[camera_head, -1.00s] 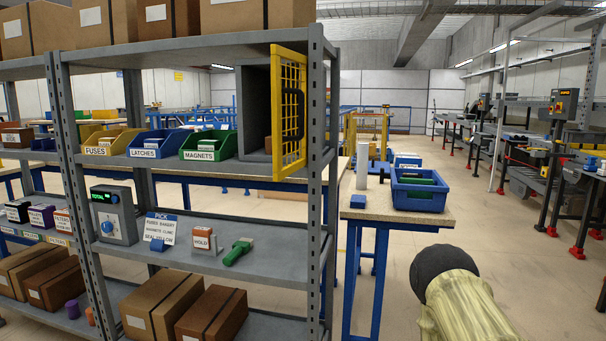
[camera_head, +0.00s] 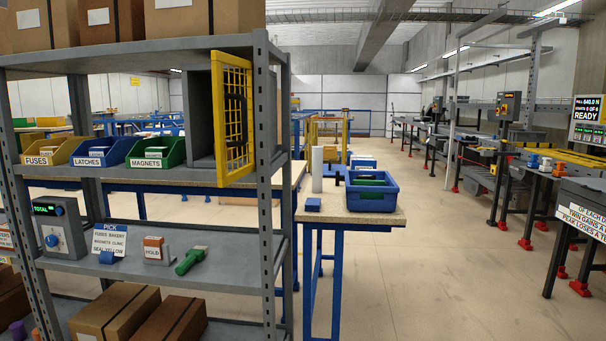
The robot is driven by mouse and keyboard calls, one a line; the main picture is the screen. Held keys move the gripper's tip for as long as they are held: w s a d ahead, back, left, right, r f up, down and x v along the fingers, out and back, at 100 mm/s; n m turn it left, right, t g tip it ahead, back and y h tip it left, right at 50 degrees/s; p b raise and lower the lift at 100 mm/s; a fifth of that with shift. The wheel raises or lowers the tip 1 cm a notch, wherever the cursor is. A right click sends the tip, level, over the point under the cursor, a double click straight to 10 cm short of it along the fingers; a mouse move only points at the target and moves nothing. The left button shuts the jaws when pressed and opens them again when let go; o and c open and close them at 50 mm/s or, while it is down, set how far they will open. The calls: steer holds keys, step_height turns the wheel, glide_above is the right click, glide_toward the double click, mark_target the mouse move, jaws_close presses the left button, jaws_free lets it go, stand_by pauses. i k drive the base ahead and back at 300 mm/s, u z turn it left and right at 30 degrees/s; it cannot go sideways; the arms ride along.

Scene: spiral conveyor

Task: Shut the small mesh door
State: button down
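The small mesh door (camera_head: 236,122) has a yellow frame with yellow mesh and a dark handle. It stands open, swung out toward me, at the right end of the shelf rack's middle level. Behind it is the grey box-like cabinet (camera_head: 200,115) that it belongs to, its front partly visible to the left of the door. The cabinet's inside is mostly hidden by the door. My gripper is not in view.
The grey shelf rack (camera_head: 262,200) fills the left, with a post just right of the door. Blue, green and yellow bins sit beside the cabinet. A wooden-top table (camera_head: 390,217) with a blue tote (camera_head: 372,199) stands right of the rack. The floor (camera_head: 450,270) right of it is clear.

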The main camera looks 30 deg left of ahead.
mark_target(218, 58)
steer(key=z, duration=0.1)
steer(key=i, duration=1.1)
steer(key=u, duration=1.6)
